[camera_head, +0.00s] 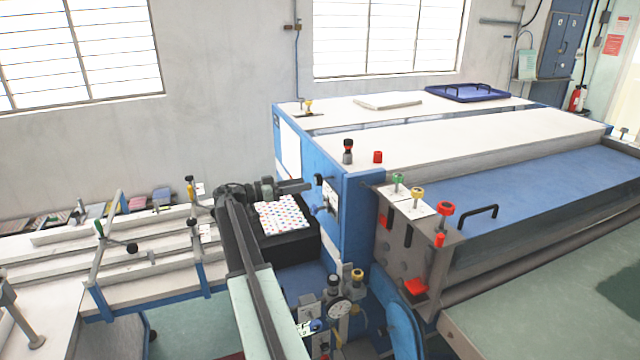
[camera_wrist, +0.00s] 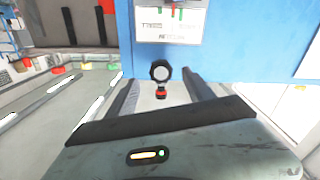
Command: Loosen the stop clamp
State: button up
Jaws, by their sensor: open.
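My gripper (camera_head: 300,187) is at the end of my arm, in front of the blue side panel of the large machine in the head view. In the wrist view my gripper (camera_wrist: 159,82) is open, with its two dark fingers apart. A round black knob with a grey face (camera_wrist: 160,70) shows between the fingertips, with a small red part (camera_wrist: 160,92) just below it. I cannot tell whether the fingers touch the knob. A dark knob (camera_head: 319,180) also shows just past the fingertips in the head view. No label names the stop clamp.
The blue machine panel (camera_wrist: 230,45) fills the wrist view ahead, with a white label plate (camera_wrist: 171,22). In the head view, a black box with a dotted top (camera_head: 283,216) lies below my gripper. A dial gauge (camera_head: 340,312) and several knobs stand lower down.

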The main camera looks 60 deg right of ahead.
aim_at(316, 182)
jog(key=x, duration=0.7)
jog(key=c, duration=1.3)
grip_shut()
